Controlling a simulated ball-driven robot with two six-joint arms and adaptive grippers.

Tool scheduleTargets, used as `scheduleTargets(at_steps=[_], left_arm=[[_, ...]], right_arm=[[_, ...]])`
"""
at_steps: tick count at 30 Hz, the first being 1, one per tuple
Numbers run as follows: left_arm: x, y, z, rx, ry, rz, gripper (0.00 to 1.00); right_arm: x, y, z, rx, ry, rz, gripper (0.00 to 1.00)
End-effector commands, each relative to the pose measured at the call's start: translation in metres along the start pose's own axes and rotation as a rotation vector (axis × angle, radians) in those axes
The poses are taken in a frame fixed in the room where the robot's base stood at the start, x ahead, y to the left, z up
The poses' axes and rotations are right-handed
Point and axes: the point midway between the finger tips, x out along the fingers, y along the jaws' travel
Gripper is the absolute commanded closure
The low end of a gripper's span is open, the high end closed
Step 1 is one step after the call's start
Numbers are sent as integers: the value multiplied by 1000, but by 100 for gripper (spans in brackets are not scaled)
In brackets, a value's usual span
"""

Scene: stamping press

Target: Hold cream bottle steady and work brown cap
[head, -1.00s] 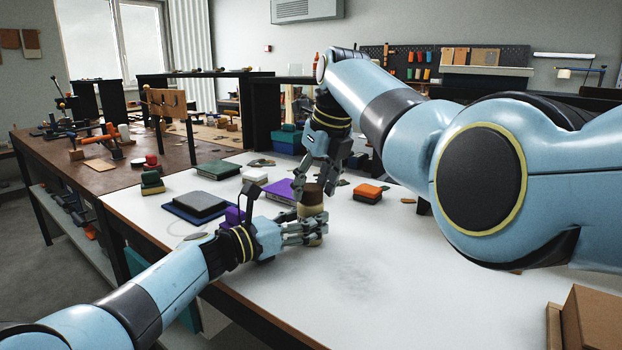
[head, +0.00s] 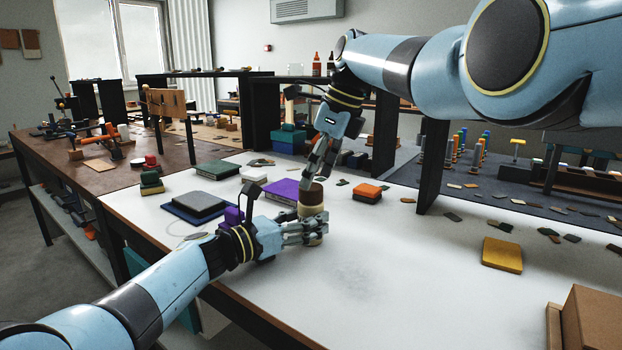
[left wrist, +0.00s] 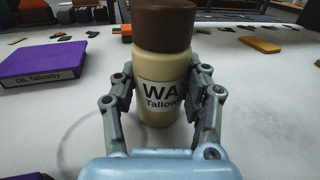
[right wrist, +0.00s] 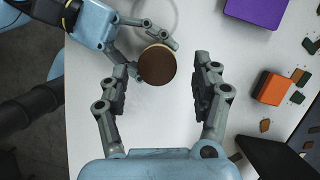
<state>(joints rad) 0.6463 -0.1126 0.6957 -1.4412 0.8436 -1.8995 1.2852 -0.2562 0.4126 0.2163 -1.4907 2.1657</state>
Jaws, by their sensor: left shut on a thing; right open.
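The cream bottle (head: 311,215) stands upright on the white table, with the brown cap (head: 311,193) on its top. My left gripper (head: 318,230) is shut around its body from the side. In the left wrist view the fingers flank the bottle (left wrist: 165,72), whose label partly reads "WA" and "Tallow". My right gripper (head: 318,178) points down over the cap from above, fingers apart. In the right wrist view the round cap (right wrist: 156,65) shows between the open fingers, nearer the left one; I cannot tell whether they reach down to its height.
A purple box (head: 283,190) lies behind the bottle, and an orange-topped block (head: 367,192) stands to its right. A dark grey block on a blue mat (head: 180,215) lies left. A yellow block (head: 502,254) and cardboard box (head: 598,318) are at right. The front table is clear.

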Motion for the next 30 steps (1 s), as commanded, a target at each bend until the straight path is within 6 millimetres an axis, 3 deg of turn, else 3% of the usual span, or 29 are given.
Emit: scheduleTargets(at_steps=[17, 30], left_arm=[[-1, 0, -4, -2, 6, 1, 100], [-1, 0, -4, -1, 6, 1, 100]], right_arm=[[5, 4, -2, -12, 2, 8, 35], [25, 3, -10, -12, 2, 7, 35]])
